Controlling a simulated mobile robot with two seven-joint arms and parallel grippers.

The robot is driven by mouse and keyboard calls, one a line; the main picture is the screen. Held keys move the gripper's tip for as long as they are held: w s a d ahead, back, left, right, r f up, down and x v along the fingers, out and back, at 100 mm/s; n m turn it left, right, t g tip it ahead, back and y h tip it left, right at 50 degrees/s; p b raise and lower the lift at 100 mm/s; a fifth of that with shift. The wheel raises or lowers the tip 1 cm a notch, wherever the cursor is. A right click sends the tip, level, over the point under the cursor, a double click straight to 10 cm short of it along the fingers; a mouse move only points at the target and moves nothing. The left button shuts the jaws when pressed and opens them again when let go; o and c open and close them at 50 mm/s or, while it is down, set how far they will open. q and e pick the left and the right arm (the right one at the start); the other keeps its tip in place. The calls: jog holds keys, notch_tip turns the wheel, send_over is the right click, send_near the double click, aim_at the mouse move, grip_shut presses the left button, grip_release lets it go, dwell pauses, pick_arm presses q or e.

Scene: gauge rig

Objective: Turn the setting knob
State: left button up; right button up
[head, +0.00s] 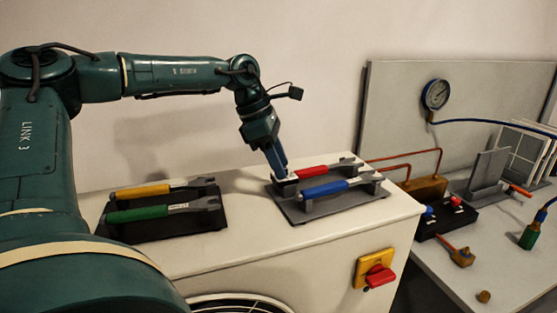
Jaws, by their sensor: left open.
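A red rotary knob (379,275) on a yellow plate (361,271) is on the front face of the white cabinet, at the lower right of the middle. Smaller red and blue knobs (456,201) show on a black block (432,226) on the right bench. I cannot tell for certain which is the setting knob. My left gripper (281,174) points down, open, at the left end of the red-handled tool (311,171) on the cabinet top. It is well above and left of the red rotary knob. Whether it touches the tool is unclear. My right gripper is out of view.
A blue-handled tool (325,189) lies beside the red one on a grey rack (290,214). Yellow (143,191) and green-handled (137,213) tools lie on a dark rack at left. A gauge (436,94), copper pipe (441,152) and loose fittings occupy the right bench.

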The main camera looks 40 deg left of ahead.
pick_arm(q)
jog(key=shift+r, duration=0.1)
jog(key=v, duration=1.3)
jog(key=shift+b, duration=0.4)
